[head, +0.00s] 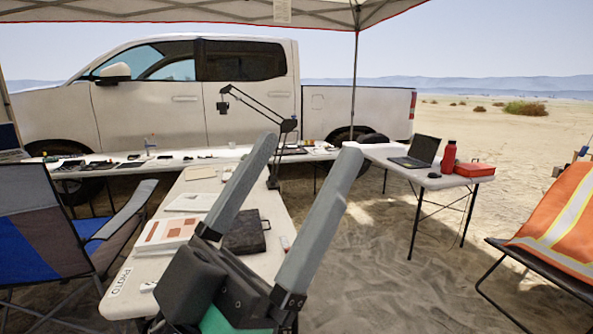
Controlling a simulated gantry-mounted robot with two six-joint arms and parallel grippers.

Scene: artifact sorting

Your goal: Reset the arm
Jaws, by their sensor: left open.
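My left gripper (304,153) fills the lower middle of the head view, close to the camera. Its two long grey fingers point up and away and stand wide apart, with nothing between them that they touch. It is open and empty. Behind and below it is a white table (122,276) marked "PHOTO" at its near corner. The gripper hides part of this table. My right gripper does not show.
The table holds papers (168,232), a dark flat case (246,236) and a lamp arm (262,108). A side table carries a laptop (420,152), a red bottle (449,156) and a red box (474,169). Chairs stand left (40,225) and right (555,225).

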